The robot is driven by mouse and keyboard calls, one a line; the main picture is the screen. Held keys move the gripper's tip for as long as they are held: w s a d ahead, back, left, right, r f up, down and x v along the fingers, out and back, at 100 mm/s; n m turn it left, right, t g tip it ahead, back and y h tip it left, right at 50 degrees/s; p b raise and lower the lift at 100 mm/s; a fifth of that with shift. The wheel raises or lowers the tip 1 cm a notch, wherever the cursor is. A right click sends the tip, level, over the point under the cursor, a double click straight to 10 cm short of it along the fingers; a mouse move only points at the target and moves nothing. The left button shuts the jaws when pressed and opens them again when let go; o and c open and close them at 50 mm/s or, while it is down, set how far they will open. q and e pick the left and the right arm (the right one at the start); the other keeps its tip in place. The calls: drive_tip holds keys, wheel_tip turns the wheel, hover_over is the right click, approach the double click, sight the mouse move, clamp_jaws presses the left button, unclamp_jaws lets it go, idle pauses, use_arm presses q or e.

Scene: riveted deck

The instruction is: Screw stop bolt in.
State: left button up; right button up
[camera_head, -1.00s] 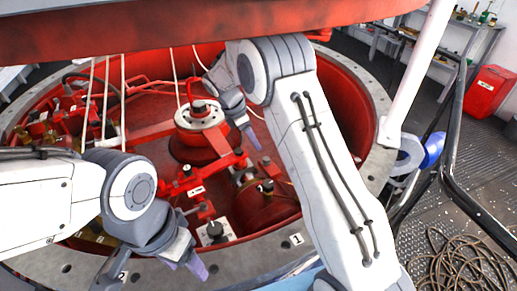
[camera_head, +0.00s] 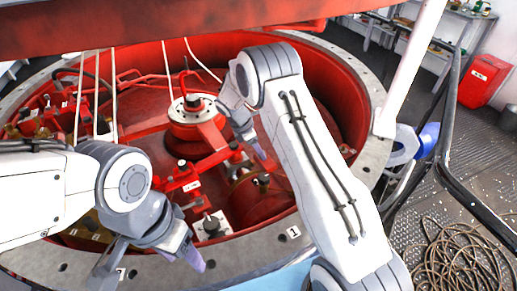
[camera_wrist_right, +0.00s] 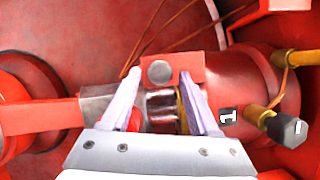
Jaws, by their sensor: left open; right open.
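My right gripper (camera_wrist_right: 158,78) is open in the right wrist view, its pale fingers on either side of a shiny metal cylinder (camera_wrist_right: 162,105) and a red block with a grey round bolt head (camera_wrist_right: 159,71). I cannot tell whether the fingers touch them. A dark hex-headed bolt on a yellow shaft (camera_wrist_right: 287,129) shows at the right. I cannot tell which part is the stop bolt. In the head view the right gripper (camera_head: 258,150) is over the red pit's fittings, partly behind my forearm. My left gripper (camera_head: 194,256) is open and empty above the near grey rim.
A red pit with a grey bolted rim (camera_head: 250,255) surrounds the fittings. A red hub with a grey top (camera_head: 193,108) stands inside. White ropes (camera_head: 96,95) hang at the left. A red overhang (camera_head: 150,25) crosses the top. Coiled hose (camera_head: 460,258) lies on the right floor.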

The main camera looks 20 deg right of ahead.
clamp_jaws()
